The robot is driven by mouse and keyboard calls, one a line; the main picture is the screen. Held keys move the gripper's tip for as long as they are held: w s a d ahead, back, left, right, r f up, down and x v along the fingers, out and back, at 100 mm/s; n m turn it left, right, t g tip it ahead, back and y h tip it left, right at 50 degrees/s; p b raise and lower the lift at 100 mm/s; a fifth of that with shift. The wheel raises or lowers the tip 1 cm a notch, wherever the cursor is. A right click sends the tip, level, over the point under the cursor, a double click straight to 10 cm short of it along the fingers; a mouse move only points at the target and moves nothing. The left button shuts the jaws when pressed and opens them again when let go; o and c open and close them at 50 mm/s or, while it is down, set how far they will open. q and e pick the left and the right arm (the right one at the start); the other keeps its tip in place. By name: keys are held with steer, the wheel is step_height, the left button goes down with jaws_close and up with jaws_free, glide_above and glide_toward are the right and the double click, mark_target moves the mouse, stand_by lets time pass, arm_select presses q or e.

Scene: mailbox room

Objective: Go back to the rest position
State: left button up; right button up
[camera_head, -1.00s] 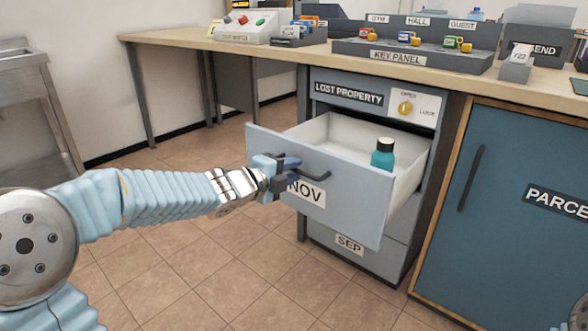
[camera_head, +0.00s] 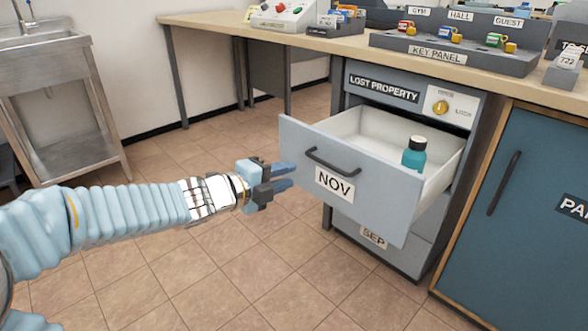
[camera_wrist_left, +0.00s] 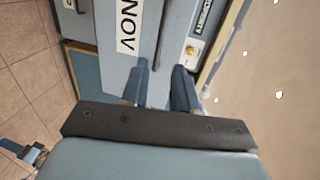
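My left gripper (camera_head: 287,177) is in front of the open NOV drawer (camera_head: 375,200), to the left of its dark handle (camera_head: 332,163). Its blue fingers are apart with nothing between them, and it is clear of the handle. In the left wrist view the two fingers (camera_wrist_left: 160,88) also stand apart, with the drawer front beyond them. A blue and grey part, apparently my right gripper (camera_wrist_left: 28,152), shows small at the lower left of that view; its fingers are too small to read. It is outside the head view.
A teal bottle (camera_head: 414,158) stands in the pulled-out drawer. The desk (camera_head: 330,33) carries a key panel (camera_head: 450,55). A blue parcel cabinet (camera_head: 520,200) is at the right and a metal sink stand (camera_head: 60,110) at the left. The tiled floor in front is open.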

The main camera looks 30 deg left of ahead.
arm_select(q)
steer(key=w+d+f+n+g+p, duration=0.1)
steer(key=d+f+n+g+p, duration=0.1)
steer(key=d+f+n, duration=0.3)
steer(key=w+f+n+g+p, duration=0.1)
steer(key=f+n, duration=0.2)
steer(key=f, duration=0.5)
steer(key=d+f+n+g+p, duration=0.2)
steer(key=d+f+n, duration=0.15)
steer(key=f, duration=0.25)
steer(key=s+d+f+n+g+p, duration=0.1)
steer(key=s+d+f+n+g, duration=0.1)
steer(key=s+f, duration=0.4)
steer(key=s+d+f+n+g+y+p, duration=0.1)
steer(key=s+d+f+n+g, duration=0.2)
steer(key=s+f+n, duration=0.3)
steer(key=s+d+f+n+g+p, duration=0.2)
steer(key=s+d+f+n+g, duration=0.1)
steer(key=s+f, duration=0.3)
steer(key=shift+s+f+n+g, duration=0.3)
steer(key=shift+f+n+g, duration=0.1)
steer(key=shift+f+n, duration=0.3)
